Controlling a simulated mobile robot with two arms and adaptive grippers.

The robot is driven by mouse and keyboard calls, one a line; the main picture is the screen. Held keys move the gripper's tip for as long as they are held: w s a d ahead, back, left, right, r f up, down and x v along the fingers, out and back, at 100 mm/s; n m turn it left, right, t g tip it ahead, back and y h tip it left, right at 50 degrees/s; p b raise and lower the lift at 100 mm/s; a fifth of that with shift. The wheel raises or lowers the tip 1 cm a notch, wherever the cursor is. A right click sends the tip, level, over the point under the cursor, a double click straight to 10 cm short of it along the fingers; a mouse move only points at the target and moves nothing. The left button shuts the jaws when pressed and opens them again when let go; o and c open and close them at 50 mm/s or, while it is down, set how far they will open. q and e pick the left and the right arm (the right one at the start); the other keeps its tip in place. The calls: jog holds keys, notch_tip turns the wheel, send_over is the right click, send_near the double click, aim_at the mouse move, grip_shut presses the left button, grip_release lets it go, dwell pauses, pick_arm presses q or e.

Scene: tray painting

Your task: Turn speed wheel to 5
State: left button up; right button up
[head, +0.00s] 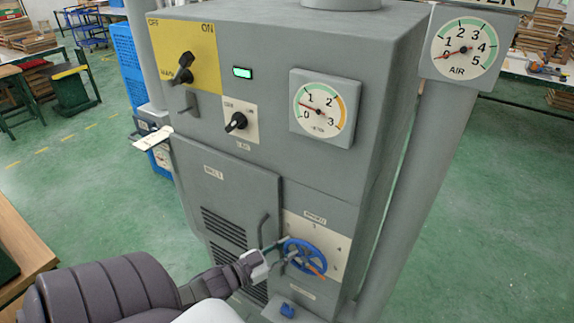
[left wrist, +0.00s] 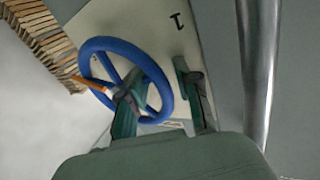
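The blue speed wheel (head: 306,257) is on a pale numbered plate (head: 329,238) low on the front of the grey machine. An orange pointer on the wheel points to the lower right in the head view. The wheel (left wrist: 166,76) also shows in the left wrist view, with a "1" on the plate near it. My left gripper (head: 287,250) is at the wheel's left side. In the left wrist view its dark green fingers (left wrist: 160,90) are apart, one inside the wheel and one outside, with the rim between them. Contact cannot be told. My right gripper is not in view.
A bent grey handle (head: 263,228) stands out from the cabinet door (head: 230,190) close to my left gripper. A blue part (head: 287,310) sits below the wheel. Above are a black selector knob (head: 236,122) and a dial gauge (head: 320,107). A thick grey post (head: 425,160) stands to the right.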

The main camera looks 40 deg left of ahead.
pick_arm(q)
jog(key=shift+r, duration=0.15)
jog(key=s+a, duration=0.2)
jog(key=s, duration=0.9)
jog(key=shift+s+a, duration=0.2)
jog(key=shift+s, duration=0.15)
